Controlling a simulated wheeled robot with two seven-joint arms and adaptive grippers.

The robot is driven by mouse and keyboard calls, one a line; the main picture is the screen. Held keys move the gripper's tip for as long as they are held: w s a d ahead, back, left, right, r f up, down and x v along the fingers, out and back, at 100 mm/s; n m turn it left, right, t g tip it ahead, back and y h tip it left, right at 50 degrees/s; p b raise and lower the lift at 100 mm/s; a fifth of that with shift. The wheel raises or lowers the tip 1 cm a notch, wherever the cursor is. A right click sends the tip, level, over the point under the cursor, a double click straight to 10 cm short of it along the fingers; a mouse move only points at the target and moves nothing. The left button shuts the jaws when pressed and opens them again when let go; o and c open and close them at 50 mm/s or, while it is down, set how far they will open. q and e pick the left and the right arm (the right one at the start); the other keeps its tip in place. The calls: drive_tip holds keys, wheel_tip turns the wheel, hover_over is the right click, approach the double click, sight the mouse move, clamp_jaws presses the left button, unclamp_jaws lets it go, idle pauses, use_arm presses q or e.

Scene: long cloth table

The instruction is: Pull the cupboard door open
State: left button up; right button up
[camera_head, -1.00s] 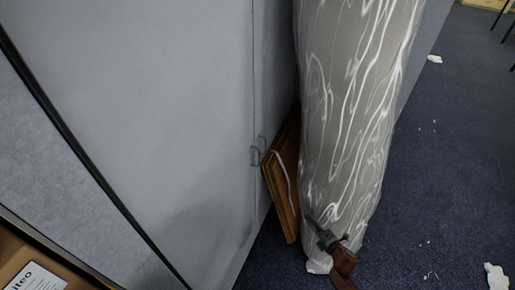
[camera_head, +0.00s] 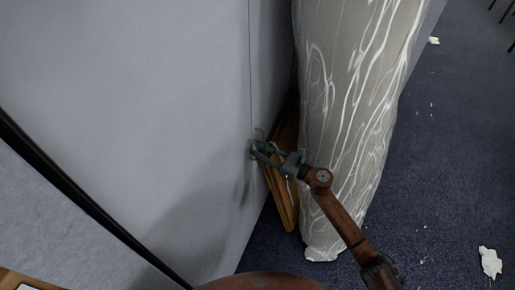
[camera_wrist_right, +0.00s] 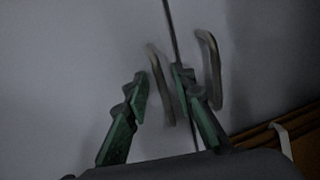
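The pale grey cupboard (camera_head: 130,90) fills the left of the head view, its doors shut along a thin vertical seam. In the right wrist view, two slim bar handles flank this seam: the left handle (camera_wrist_right: 160,80) and the right handle (camera_wrist_right: 214,65). My right gripper (camera_head: 255,148) is at the handles in the head view and largely hides them. In the wrist view, the right gripper (camera_wrist_right: 159,76) is open, with its green fingers either side of the left handle. I cannot tell whether they touch it. My left gripper is out of view.
A tall grey column with white streaks (camera_head: 350,110) stands close on the right of the cupboard. Brown wooden boards (camera_head: 283,185) lean in the gap between them. Blue carpet (camera_head: 440,170) lies open to the right, with white scraps (camera_head: 490,262) on it.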

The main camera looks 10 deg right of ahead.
drive_tip(key=shift+w+a, duration=0.45)
drive_tip(key=shift+w, duration=0.05)
drive_tip(key=shift+c, duration=0.5)
clamp_jaws()
